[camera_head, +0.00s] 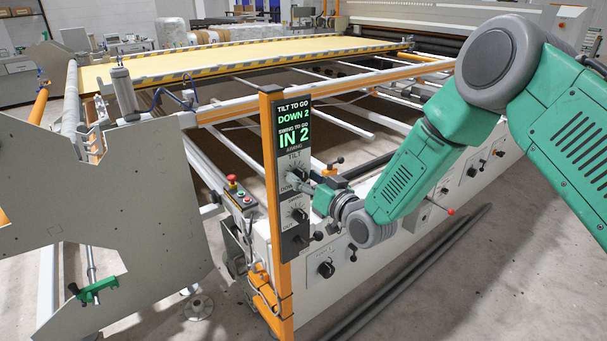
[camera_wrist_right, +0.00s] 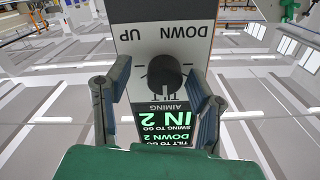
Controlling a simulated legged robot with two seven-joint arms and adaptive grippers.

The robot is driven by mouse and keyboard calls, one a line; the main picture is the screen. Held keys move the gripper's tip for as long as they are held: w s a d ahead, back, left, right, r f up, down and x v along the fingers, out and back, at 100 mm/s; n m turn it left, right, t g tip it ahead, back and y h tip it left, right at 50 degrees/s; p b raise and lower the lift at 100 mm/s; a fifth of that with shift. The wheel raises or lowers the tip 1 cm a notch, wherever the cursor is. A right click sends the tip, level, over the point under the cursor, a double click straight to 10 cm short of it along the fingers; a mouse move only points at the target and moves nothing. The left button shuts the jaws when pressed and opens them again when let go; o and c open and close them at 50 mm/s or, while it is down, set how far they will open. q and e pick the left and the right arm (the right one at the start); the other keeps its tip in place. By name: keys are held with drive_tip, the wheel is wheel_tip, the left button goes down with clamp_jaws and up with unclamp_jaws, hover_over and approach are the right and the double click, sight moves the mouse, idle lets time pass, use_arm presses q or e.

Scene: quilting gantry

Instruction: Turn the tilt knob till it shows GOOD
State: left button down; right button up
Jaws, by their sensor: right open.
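The tilt knob (camera_wrist_right: 163,76) is a black round knob on a narrow upright panel (camera_head: 293,245). In the wrist view it appears upside down, with UP and DOWN marked beyond it. The panel's display (camera_head: 293,127) reads TILT TO GO DOWN 2 and SWING TO GO IN 2, in green; it does not show GOOD. My right gripper (camera_wrist_right: 163,78) is open, one finger on each side of the knob, with visible gaps. In the head view the right gripper (camera_head: 313,190) partly covers the knob. My left gripper is not in view.
A second knob (camera_head: 299,214) sits lower on the same panel, marked IN and OUT. An orange post (camera_head: 270,190) stands along the panel's left edge. A red stop button (camera_head: 232,179) is left of it. More black knobs (camera_head: 326,269) are on the white machine front.

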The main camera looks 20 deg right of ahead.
drive_tip(key=shift+w+a, duration=0.3)
drive_tip(key=shift+a, duration=0.1)
drive_tip(key=shift+w+a+r, duration=0.1)
drive_tip(key=shift+a, duration=0.2)
drive_tip(key=shift+d, duration=0.2)
drive_tip(key=shift+c, duration=0.5)
drive_tip(key=shift+d, duration=0.4)
clamp_jaws()
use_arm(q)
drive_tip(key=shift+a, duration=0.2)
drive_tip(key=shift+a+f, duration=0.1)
use_arm(e)
drive_tip(key=shift+a, duration=0.15)
